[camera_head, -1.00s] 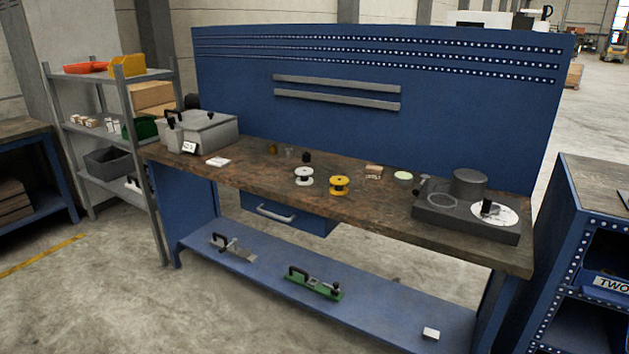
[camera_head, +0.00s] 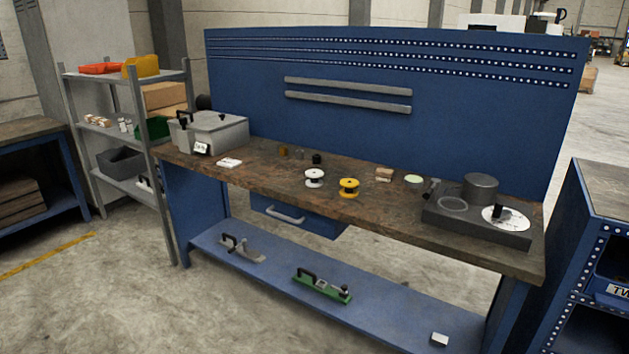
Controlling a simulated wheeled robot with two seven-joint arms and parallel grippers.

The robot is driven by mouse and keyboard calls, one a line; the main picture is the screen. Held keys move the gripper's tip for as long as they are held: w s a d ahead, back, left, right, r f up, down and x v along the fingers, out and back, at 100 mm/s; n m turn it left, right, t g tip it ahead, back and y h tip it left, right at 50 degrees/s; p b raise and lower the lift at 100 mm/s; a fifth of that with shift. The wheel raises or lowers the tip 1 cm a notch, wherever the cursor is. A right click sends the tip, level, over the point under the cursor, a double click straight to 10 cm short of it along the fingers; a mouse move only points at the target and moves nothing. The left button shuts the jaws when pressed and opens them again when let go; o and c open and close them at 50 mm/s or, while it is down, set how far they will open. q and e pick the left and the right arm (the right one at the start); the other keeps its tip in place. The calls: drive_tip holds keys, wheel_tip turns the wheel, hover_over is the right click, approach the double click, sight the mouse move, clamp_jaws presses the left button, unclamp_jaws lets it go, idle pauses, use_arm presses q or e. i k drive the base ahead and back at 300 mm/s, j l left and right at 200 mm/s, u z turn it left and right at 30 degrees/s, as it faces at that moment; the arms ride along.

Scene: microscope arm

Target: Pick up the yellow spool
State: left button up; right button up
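The yellow spool (camera_head: 349,188) stands on the brown worktop of the blue workbench (camera_head: 290,185), near its front edge and around the middle. A white spool (camera_head: 314,178) stands just to its left, a small gap apart. Nothing covers the yellow spool. Neither of my grippers shows in the head view.
A grey box (camera_head: 221,133) stands at the bench's left end and a dark device with a round disc (camera_head: 478,222) at its right end. Small items sit behind the spools. A lower shelf (camera_head: 375,302) holds several tools. The concrete floor in front is clear.

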sight(349, 183)
drive_tip(key=i+j+z, duration=0.1)
drive_tip(key=i, duration=0.35)
drive_tip(key=i+j+z, duration=0.1)
drive_tip(key=i, duration=0.35)
drive_tip(key=i+j+z, duration=0.1)
drive_tip(key=i+j, duration=0.2)
drive_tip(key=i+j+z, duration=0.1)
drive_tip(key=i+j, duration=0.15)
drive_tip(key=i, duration=0.3)
